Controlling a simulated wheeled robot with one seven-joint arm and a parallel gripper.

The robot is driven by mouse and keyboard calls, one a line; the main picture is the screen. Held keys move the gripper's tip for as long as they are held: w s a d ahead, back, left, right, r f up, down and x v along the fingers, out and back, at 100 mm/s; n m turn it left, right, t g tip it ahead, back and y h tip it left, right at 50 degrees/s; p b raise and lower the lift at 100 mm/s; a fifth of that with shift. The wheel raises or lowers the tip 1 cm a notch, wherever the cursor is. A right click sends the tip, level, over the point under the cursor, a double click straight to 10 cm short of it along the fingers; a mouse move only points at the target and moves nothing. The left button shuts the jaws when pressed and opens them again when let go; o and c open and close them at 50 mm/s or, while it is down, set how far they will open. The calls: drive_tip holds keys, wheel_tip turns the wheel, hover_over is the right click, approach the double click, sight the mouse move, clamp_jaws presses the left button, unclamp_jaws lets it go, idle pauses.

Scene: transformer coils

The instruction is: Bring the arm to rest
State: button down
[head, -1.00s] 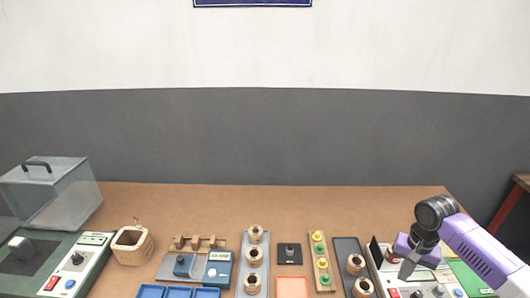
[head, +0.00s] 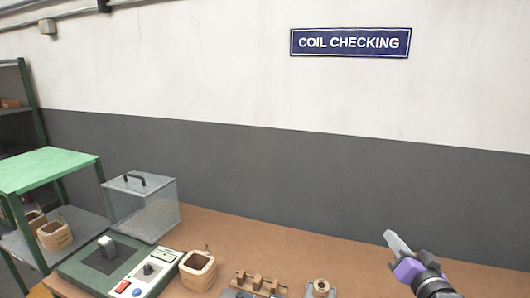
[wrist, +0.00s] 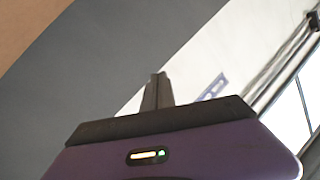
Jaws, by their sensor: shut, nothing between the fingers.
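My gripper (head: 393,240) is at the right in the head view, raised above the wooden bench (head: 345,262) and pointing up and to the left. Its grey fingers are together and empty. In the wrist view the shut fingers (wrist: 158,88) stand up in front of the purple gripper body, with the wall behind them. Nothing is close to the fingertips.
On the bench are a clear box with a black handle (head: 142,207), a green tester with a control panel (head: 140,282), a beige coil (head: 198,270) and a wooden rack (head: 258,284). A green shelf (head: 45,170) stands at the left. The bench's back right is clear.

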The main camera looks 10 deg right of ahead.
drive_tip(key=s+a+f+n+g+y+b, duration=0.1)
drive_tip(key=s+a+f, duration=0.4)
drive_tip(key=s, duration=0.9)
drive_tip(key=s+a+f+n+y+b, duration=0.1)
drive_tip(key=s+a+f+n, duration=0.3)
drive_tip(key=s+a, duration=0.5)
drive_tip(key=s+a+f+n+g+y+b, duration=0.1)
drive_tip(key=s+a+f, duration=0.5)
drive_tip(key=s, duration=1.4)
drive_tip(key=shift+a+f+n+g+b, duration=0.3)
drive_tip(key=shift+a+n+b, duration=0.5)
drive_tip(key=shift+b, duration=0.4)
